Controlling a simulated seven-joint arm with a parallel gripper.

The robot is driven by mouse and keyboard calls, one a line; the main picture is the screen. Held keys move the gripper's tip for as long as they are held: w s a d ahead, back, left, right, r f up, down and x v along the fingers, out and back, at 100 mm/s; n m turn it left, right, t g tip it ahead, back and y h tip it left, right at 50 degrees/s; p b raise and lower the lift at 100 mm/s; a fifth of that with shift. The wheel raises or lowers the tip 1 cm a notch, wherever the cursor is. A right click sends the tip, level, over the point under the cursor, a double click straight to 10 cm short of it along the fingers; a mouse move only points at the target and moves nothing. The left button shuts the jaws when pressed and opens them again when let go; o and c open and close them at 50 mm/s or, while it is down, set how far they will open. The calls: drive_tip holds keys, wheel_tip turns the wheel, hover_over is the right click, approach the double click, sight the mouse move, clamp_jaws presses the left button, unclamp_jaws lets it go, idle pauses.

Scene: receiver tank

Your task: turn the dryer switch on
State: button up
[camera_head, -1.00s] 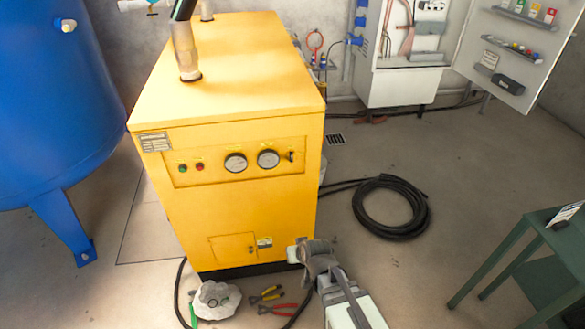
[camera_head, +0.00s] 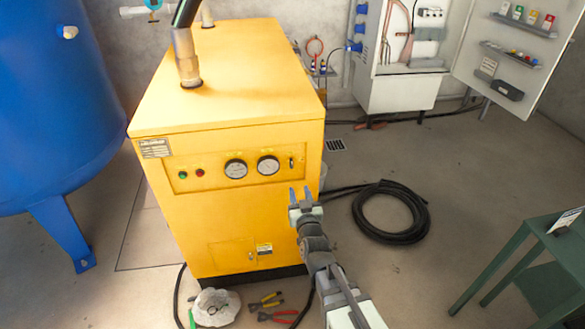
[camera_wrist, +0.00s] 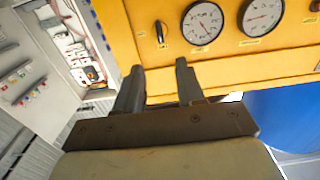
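The dryer is the large yellow cabinet (camera_head: 190,222), with a control panel on its front. The dryer switch (camera_head: 291,163) is a small dark lever at the panel's right end, right of two round gauges. In the wrist view, the switch (camera_wrist: 160,32) stands roughly upright between and beyond the fingertips, left of the gauges. My gripper (camera_head: 300,194) is in front of the cabinet's right side, a little below the switch. In the wrist view, the fingers of my gripper (camera_wrist: 159,78) are apart and empty, with no visible contact with the switch.
A green lamp (camera_head: 183,175) and a red lamp (camera_head: 200,172) are on the panel's left. A blue tank (camera_head: 60,130) stands left. A coiled black hose (camera_head: 425,215) lies right, near a green table (camera_head: 500,262). Tools and a pale bag (camera_head: 216,306) lie in front.

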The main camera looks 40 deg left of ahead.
sight(292, 164)
drive_tip(key=x, duration=1.3)
drive_tip(key=shift+w+f, duration=0.1)
drive_tip(key=shift+c, duration=0.4)
clamp_jaws()
